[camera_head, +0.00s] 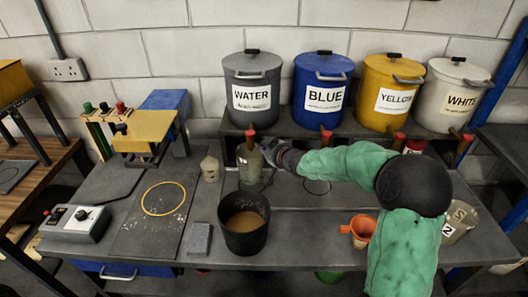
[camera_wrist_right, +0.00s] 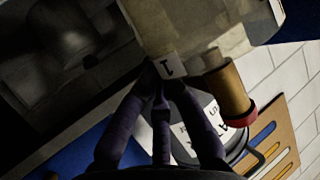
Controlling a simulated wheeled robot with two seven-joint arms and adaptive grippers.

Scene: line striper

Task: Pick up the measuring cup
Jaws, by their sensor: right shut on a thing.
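A translucent measuring cup (camera_head: 250,168) stands below the tap of the water drum in the head view. My right gripper (camera_head: 272,152) reaches it from the right and is shut on its side. In the right wrist view the cup (camera_wrist_right: 200,28) fills the top middle, with a label "1" near the purple fingers (camera_wrist_right: 163,85) of my gripper. The fingers hide part of its wall. Whether its base touches the bench cannot be told. My left gripper is not in view.
The water drum's tap (camera_head: 249,135) is right above the cup. A dark bucket (camera_head: 245,240) of brown liquid stands in front, a small pale bottle (camera_head: 209,168) to the left. An orange cup (camera_head: 360,230) and labelled translucent cups (camera_head: 458,222) stand at the right.

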